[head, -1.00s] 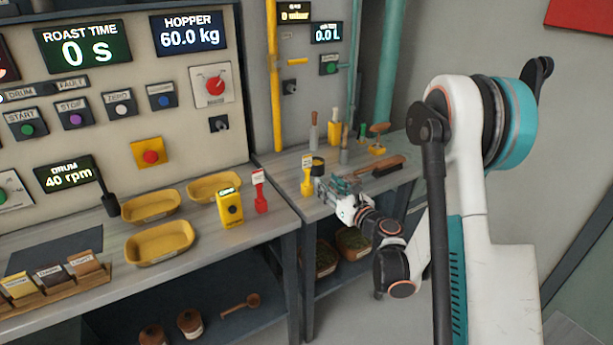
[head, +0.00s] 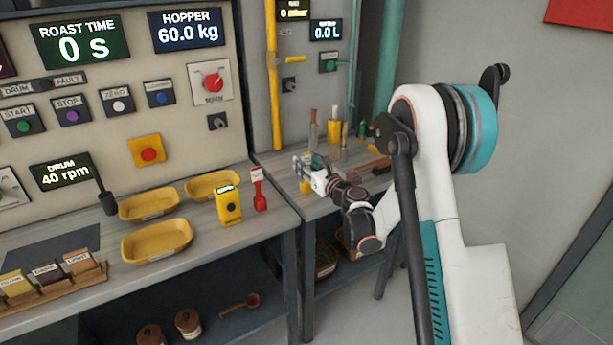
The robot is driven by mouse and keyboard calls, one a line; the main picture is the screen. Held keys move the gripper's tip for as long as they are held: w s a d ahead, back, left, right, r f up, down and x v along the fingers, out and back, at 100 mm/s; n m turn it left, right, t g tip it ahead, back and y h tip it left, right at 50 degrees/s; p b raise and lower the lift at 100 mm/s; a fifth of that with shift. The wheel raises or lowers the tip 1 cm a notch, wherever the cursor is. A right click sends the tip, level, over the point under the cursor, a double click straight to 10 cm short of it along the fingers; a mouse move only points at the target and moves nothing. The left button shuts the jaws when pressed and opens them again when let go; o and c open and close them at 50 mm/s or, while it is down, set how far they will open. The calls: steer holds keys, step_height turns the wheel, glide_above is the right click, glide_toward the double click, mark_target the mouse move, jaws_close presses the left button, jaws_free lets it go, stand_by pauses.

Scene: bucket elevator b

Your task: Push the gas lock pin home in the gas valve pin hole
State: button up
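The yellow gas pipe (head: 273,85) runs up the back panel, with a small yellow handle (head: 294,59) beside it. I cannot make out the gas valve pin hole. A red tagged piece (head: 259,188) stands on the left bench; its label is too small to read. A yellow piece (head: 306,187) shows just under my gripper on the right bench, mostly hidden. I cannot tell which of these, if either, is the gas lock pin. My gripper (head: 304,165) is over the right bench's left front part, pointing left. Its fingers are too small to judge their opening.
A yellow handheld meter (head: 229,206) and yellow trays (head: 156,240) stand on the left bench. Several upright tools (head: 335,127) and a brush (head: 368,171) are at the back of the right bench. Free bench top lies right of the red piece.

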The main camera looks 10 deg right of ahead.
steer(key=shift+w, duration=0.15)
jaws_close()
steer(key=shift+r, duration=0.15)
